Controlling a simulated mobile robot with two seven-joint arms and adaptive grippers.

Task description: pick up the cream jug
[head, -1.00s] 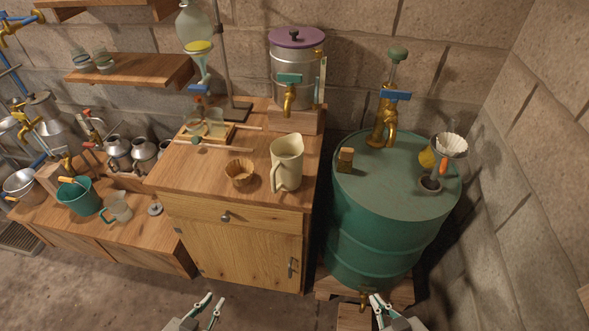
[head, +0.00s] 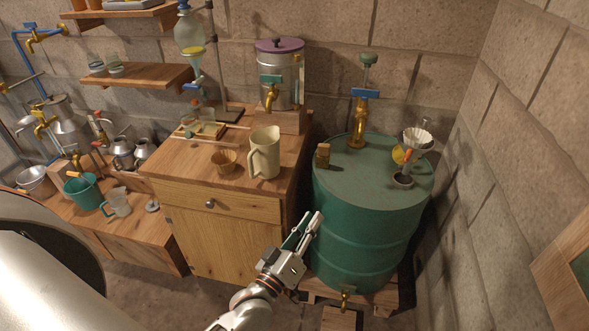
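The cream jug (head: 264,153) stands upright on the wooden cabinet top (head: 190,179), near its front right edge. Its handle faces left and front. My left gripper (head: 312,214) is in front of the cabinet's right side and the green drum, lower in the picture than the jug and apart from it. Its two fingers point up and slightly right, look spread with a narrow gap from this angle, and hold nothing. My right gripper is out of view.
A small wooden fluted bowl (head: 224,162) stands just left of the jug. A steel urn with a purple lid (head: 280,45) and brass tap stands behind it. The green drum (head: 365,215) is to the right, carrying a brass pump (head: 359,122) and a funnel.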

